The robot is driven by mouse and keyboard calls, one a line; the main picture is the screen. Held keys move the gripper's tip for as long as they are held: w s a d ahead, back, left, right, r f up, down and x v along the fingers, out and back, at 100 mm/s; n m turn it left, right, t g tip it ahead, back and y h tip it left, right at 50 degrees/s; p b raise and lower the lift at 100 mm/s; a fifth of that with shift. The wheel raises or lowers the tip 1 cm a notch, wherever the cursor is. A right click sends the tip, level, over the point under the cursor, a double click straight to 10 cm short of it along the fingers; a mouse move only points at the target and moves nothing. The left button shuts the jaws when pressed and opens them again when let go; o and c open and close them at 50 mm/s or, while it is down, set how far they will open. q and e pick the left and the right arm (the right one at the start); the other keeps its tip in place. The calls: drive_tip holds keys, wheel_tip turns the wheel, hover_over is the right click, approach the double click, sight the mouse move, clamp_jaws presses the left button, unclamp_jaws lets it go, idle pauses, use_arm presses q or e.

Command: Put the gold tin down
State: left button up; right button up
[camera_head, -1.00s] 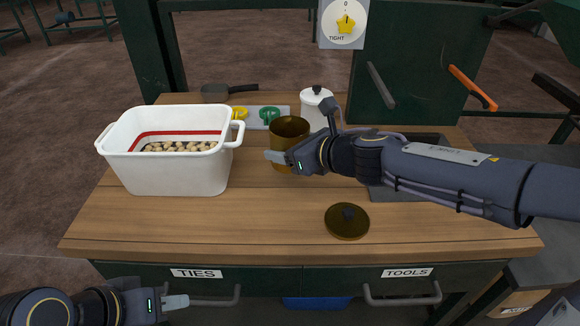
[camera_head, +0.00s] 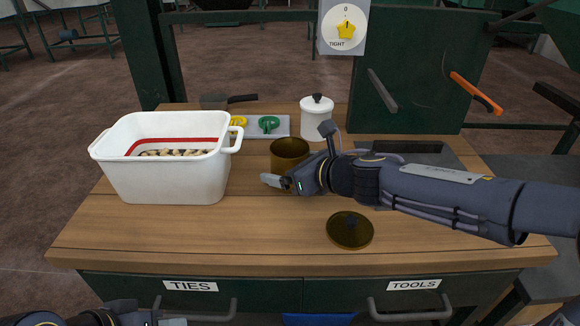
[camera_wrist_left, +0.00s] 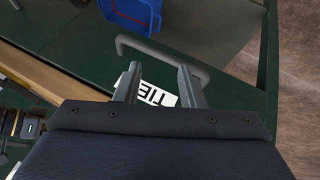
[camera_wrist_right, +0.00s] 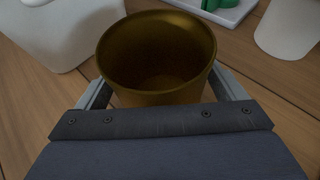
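The gold tin (camera_head: 290,149) is upright and lidless at the middle of the wooden bench; its base appears at the bench top, partly hidden by my gripper. My right gripper (camera_head: 276,183) is low on the tin, with a finger on either side. In the right wrist view the tin (camera_wrist_right: 157,60) fills the space between the fingers, and its inside looks empty. My left gripper (camera_wrist_left: 157,85) is empty, fingers apart, near the TIES drawer handle (camera_wrist_left: 160,52).
A white tub (camera_head: 165,180) with light pieces inside stands left of the tin. A white lidded canister (camera_head: 316,117) and a grey tray (camera_head: 283,127) with yellow and green items stand behind. A dark recess (camera_head: 425,150) lies at right. The front bench is mostly clear.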

drive_tip(key=shift+r, duration=0.1)
drive_tip(key=shift+d+r+p, duration=0.1)
drive_tip(key=shift+r+p, duration=0.1)
drive_tip(key=shift+p, duration=0.1)
drive_tip(key=p+v, duration=0.3)
drive_tip(key=v, duration=0.7)
drive_tip(key=shift+s+d+r, duration=0.15)
drive_tip(key=shift+s+d, duration=0.05)
drive_tip(key=shift+s, duration=0.05)
drive_tip(key=shift+s+d+r, duration=0.1)
drive_tip(key=shift+s+d, duration=0.25)
drive_tip(key=shift+s, duration=0.05)
